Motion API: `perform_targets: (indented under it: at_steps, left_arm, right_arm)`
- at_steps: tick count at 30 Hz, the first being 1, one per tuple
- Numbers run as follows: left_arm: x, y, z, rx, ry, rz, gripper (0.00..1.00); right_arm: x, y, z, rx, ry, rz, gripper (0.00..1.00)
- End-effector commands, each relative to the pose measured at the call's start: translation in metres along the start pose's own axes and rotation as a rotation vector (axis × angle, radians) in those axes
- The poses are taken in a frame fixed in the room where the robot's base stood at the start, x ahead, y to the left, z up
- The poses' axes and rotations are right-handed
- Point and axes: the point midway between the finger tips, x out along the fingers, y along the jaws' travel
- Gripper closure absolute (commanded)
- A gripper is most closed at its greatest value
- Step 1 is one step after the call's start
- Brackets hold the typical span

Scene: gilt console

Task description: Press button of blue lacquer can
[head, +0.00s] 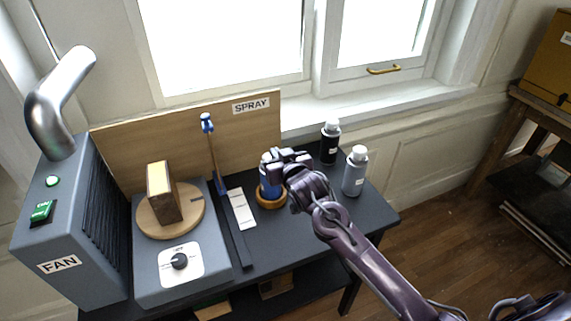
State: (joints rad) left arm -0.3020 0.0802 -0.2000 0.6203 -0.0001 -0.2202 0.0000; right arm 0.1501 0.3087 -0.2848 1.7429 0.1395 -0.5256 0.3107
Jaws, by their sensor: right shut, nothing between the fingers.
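The blue lacquer can (267,191) stands upright in a round wooden ring holder (272,203) on the dark table. Its top and button are hidden behind my right gripper (271,163). My right gripper is shut and empty, directly over the can's top. I cannot tell whether its fingertips touch the button. My left gripper is not in view.
A black can (329,146) and a grey can (354,174) stand right of the gripper. Left are a blue-topped upright stick (211,150), a white card (242,209), a turntable (185,221) bearing a block (163,194), and a fan unit (60,225). A "SPRAY" board (240,130) stands behind.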

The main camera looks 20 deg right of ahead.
Motion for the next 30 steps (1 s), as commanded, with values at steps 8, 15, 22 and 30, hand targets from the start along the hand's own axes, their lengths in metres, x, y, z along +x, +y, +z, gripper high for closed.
perform_targets:
  at_steps: [8, 15, 22, 30]
  left_arm:
    - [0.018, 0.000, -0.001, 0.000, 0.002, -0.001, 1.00]
    - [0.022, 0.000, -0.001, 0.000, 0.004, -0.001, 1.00]
    - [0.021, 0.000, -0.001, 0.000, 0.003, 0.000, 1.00]
    - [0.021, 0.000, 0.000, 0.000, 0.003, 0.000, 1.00]
  right_arm:
    - [-0.046, 0.000, 0.000, -0.001, 0.004, 0.000, 1.00]
    - [-0.061, 0.001, -0.002, 0.000, 0.004, 0.001, 1.00]
    - [-0.062, 0.001, -0.003, 0.000, 0.005, 0.001, 1.00]
    - [-0.062, 0.001, -0.003, 0.000, 0.006, 0.001, 1.00]
